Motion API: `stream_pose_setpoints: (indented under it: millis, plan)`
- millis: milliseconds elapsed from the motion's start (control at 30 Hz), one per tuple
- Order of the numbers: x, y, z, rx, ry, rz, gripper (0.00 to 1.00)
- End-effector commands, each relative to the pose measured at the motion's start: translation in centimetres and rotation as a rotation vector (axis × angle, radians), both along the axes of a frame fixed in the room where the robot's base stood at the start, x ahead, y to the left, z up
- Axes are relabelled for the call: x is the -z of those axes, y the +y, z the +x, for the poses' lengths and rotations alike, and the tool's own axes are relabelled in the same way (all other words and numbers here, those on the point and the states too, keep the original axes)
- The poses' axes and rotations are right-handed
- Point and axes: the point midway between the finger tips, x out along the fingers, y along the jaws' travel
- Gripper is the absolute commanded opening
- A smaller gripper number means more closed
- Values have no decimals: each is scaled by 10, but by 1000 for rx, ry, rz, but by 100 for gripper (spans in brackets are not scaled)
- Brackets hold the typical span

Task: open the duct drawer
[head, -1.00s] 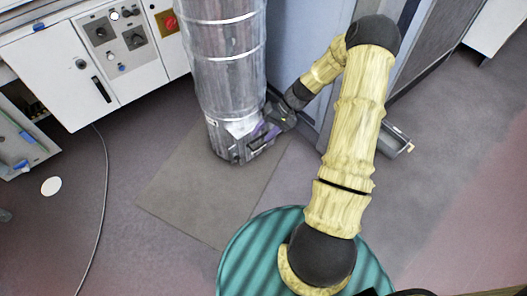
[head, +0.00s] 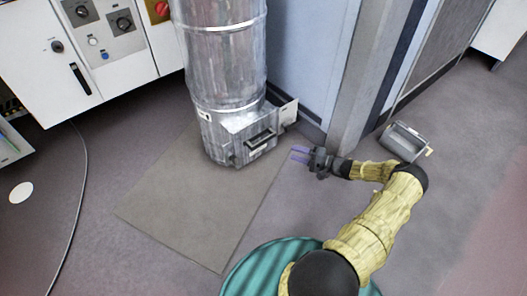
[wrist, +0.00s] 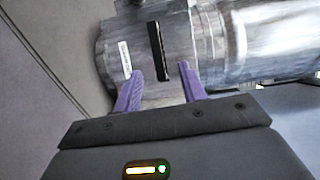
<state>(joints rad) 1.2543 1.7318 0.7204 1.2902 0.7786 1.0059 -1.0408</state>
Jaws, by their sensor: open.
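The silver duct (head: 225,75) stands upright on a grey mat. At its foot is the duct drawer (head: 250,128), a metal box front with a dark bar handle (head: 262,140). In the wrist view the handle (wrist: 158,50) shows as a black bar beyond and between my fingers, with a white label (wrist: 125,60) to its left. My gripper (head: 299,155) has two purple fingers, apart and empty. It is to the right of the drawer, off the handle, pointing toward it. Whether the drawer stands slightly out is hard to tell.
A grey mat (head: 185,200) lies under the duct. A metal scoop-like tray (head: 404,141) lies on the floor at right. A white control cabinet (head: 80,60) stands at left, with a cable (head: 84,190) on the floor. A blue-grey wall panel (head: 305,55) is behind the duct.

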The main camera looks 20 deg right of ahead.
Motion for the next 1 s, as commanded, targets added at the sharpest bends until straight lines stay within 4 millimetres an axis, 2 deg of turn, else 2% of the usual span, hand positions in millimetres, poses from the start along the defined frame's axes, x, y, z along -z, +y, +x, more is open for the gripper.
stream_pose_setpoints:
  millis: [33, 100, 533, 767, 1000]
  plan:
    - [17, -9, -2, 33, -19, 15, 42]
    - [22, -16, -3, 61, -35, 26, 42]
    - [21, -16, -1, 70, -42, 29, 42]
    - [23, 0, 17, 66, -42, 31, 42]
    - [25, 28, 49, 65, -42, 30, 42]
